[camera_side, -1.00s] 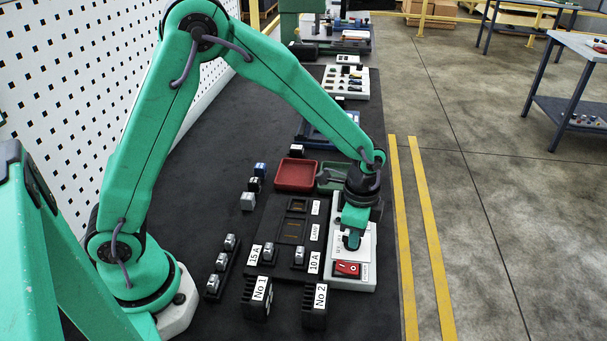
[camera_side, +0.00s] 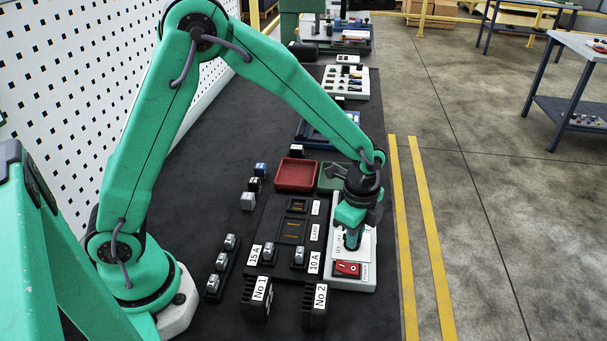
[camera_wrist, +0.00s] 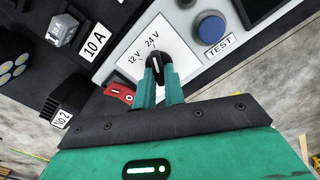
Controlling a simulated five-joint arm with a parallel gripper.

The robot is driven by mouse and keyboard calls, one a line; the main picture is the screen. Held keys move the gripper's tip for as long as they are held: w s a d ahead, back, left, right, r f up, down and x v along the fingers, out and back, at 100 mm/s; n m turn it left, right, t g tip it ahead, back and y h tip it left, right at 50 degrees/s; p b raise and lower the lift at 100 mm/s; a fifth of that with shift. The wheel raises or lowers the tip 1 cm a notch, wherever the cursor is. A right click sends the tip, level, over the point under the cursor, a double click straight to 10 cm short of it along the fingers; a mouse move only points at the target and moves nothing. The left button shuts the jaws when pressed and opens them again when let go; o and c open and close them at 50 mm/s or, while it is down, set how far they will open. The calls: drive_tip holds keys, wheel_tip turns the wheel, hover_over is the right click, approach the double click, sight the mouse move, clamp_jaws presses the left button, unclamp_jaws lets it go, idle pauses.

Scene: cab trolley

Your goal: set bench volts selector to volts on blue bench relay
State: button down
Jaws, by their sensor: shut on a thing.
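The volts selector is a small black knob with a white line (camera_wrist: 155,62), on a white plate (camera_wrist: 178,48) marked 12 V and 24 V. Its line points roughly towards the 24 V mark. My gripper (camera_wrist: 158,76) is shut on the knob, one finger on each side. In the side view my gripper (camera_side: 352,240) is down on the white bench unit (camera_side: 350,285), and the knob is hidden. A small block with a blue top (camera_side: 261,168), perhaps the blue bench relay, stands left of the red tray; its marking is too small to read.
A red rocker switch (camera_side: 347,269) is close in front of my gripper. A blue TEST button (camera_wrist: 210,28) is on the same unit. A red tray (camera_side: 296,175) and green tray (camera_side: 329,178) lie behind. A black socket board (camera_side: 275,225) is to the left.

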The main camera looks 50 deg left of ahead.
drive_tip(key=c, duration=1.5)
unclamp_jaws()
drive_tip(key=shift+r, duration=0.15)
drive_tip(key=shift+r, duration=3.8)
drive_tip(key=shift+s+a+r, duration=0.1)
drive_tip(key=shift+a+r, duration=0.1)
drive_tip(key=shift+r, duration=0.15)
drive_tip(key=s+a+r+n+t, duration=0.2)
drive_tip(key=s+a+r+n, duration=0.2)
drive_tip(key=s+n, duration=0.1)
drive_tip(key=s+a+r+n+t, duration=0.1)
drive_tip(key=s+a+r+n, duration=0.3)
drive_tip(key=s+n, duration=0.1)
drive_tip(key=s+a+r+n+t, duration=0.2)
drive_tip(key=s+a+r+n, duration=0.2)
drive_tip(key=s, duration=0.3)
drive_tip(key=shift+s+a+n+t, duration=0.3)
drive_tip(key=shift+a+n, duration=0.2)
drive_tip(key=shift+n, duration=0.1)
